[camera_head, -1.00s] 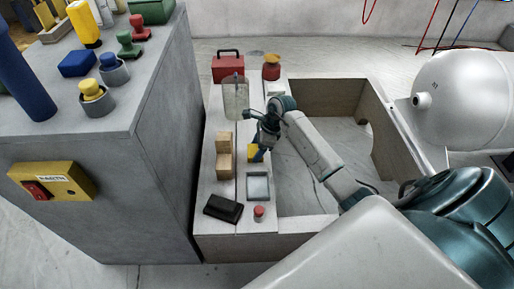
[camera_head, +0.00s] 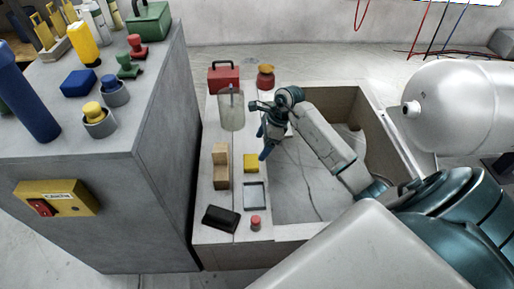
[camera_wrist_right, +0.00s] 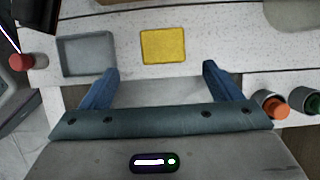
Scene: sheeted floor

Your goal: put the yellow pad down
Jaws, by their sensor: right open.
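The yellow pad (camera_head: 251,162) lies flat on the pale bench top, just beyond the shallow grey tray (camera_head: 254,184). It also shows whole in the right wrist view (camera_wrist_right: 163,46), apart from the fingers and beside the tray (camera_wrist_right: 88,53). My right gripper (camera_head: 263,151) is beside the pad, to its right. In the wrist view, the blue fingers of my right gripper (camera_wrist_right: 160,70) are spread wide with nothing between them. My left gripper is in neither view.
Wooden blocks (camera_head: 220,165), a black case (camera_head: 221,218) and a red-topped button (camera_head: 256,222) surround the pad and tray. A clear cylinder (camera_head: 231,110) and a red toolbox (camera_head: 223,76) stand farther back. A tall grey cabinet (camera_head: 165,150) is at the left. The bench opening is empty.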

